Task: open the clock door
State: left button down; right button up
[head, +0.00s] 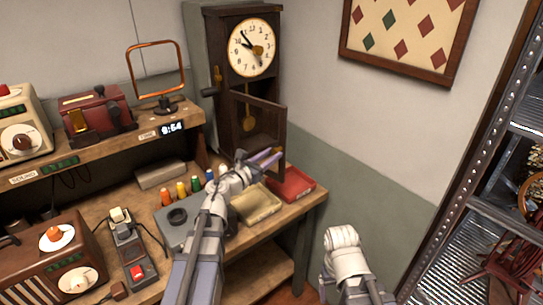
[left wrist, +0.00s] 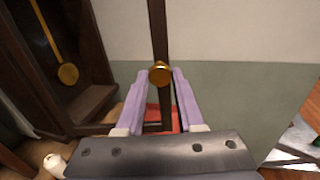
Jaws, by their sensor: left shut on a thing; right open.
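The tall dark wooden clock (head: 225,95) stands at the back against the wall, with a white round dial and a brass pendulum. Its lower door (head: 283,125) stands swung outward, with the case open behind it. The left wrist view shows the door as a dark upright strip (left wrist: 158,30) seen nearly edge-on, with a round brass knob (left wrist: 160,73). My left gripper (head: 270,157) is at the door's lower free edge. In the left wrist view its lilac fingers (left wrist: 159,82) are on both sides of the knob, shut on it. My right arm shows at the bottom, but its fingers are out of sight.
Below the door, the bench holds a red tray (head: 303,184), a beige tray (head: 250,207) and several coloured bottles (head: 181,190). A shelf with a framed stand (head: 160,72) is left of the clock. A metal rack (head: 440,215) stands at right. Wall space right of the door is clear.

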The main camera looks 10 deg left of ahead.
pick_arm(q)
jog(key=c, duration=0.5)
grip_release()
jog(key=v, duration=0.7)
jog(key=shift+s+a, duration=0.15)
jog(key=shift+s, duration=0.2)
